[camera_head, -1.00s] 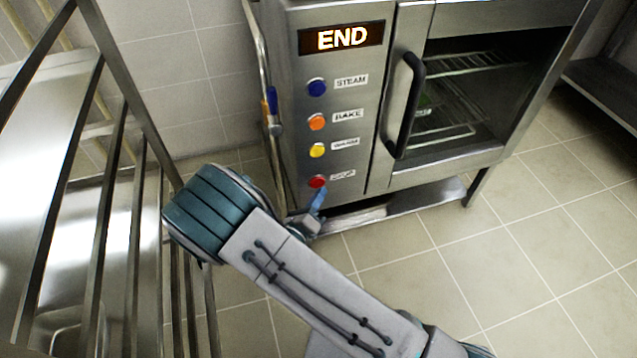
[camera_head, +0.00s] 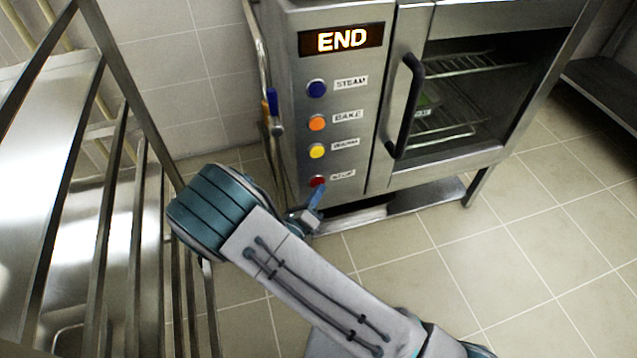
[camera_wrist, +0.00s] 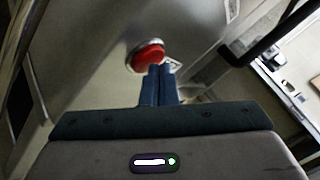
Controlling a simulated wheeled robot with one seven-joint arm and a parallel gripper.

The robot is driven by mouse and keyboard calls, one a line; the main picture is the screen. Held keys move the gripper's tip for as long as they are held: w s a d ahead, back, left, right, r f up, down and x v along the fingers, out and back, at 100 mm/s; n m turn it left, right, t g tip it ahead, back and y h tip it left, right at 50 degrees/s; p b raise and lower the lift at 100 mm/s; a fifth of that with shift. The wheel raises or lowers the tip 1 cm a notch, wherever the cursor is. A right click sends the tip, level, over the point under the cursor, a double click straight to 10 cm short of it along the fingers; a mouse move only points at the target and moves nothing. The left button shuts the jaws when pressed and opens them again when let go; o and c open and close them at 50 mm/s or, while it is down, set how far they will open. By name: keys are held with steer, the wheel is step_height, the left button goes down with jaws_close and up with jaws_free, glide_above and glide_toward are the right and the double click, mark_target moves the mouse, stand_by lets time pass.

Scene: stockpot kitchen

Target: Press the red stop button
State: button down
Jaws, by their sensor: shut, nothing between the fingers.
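The red stop button (camera_head: 317,181) is the lowest in a column of buttons on the oven's front panel. It also shows in the wrist view (camera_wrist: 147,56), just beyond the fingertips. My gripper (camera_head: 317,190) is shut and empty, its blue fingers together. The fingertips (camera_wrist: 160,68) overlap the lower right edge of the button in the wrist view. I cannot tell whether they touch it. The oven (camera_head: 345,140) has a display (camera_head: 341,39) that reads END.
Blue (camera_head: 317,88), orange (camera_head: 317,123) and yellow (camera_head: 317,151) buttons sit above the red one. The oven door handle (camera_head: 408,105) is to the right. A metal rack (camera_head: 105,190) stands close on the left. Tiled floor (camera_head: 560,230) is clear at the right.

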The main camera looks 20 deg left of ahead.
steer(key=shift+w+a, duration=0.1)
steer(key=shift+w, duration=0.1)
steer(key=shift+s, duration=0.15)
stand_by(0.4)
steer(key=shift+s+d+p, duration=0.45)
steer(key=shift+s+p, duration=0.05)
steer(key=shift+s, duration=0.1)
steer(key=shift+s+d+p, duration=0.25)
steer(key=shift+s+d, duration=0.2)
steer(key=shift+s, duration=0.25)
steer(key=shift+s+d+p, duration=0.25)
steer(key=shift+s+d, duration=0.15)
steer(key=shift+s, duration=0.3)
steer(key=shift+s+d+p, duration=0.25)
steer(key=shift+s+d, duration=0.2)
steer(key=shift+s, duration=0.25)
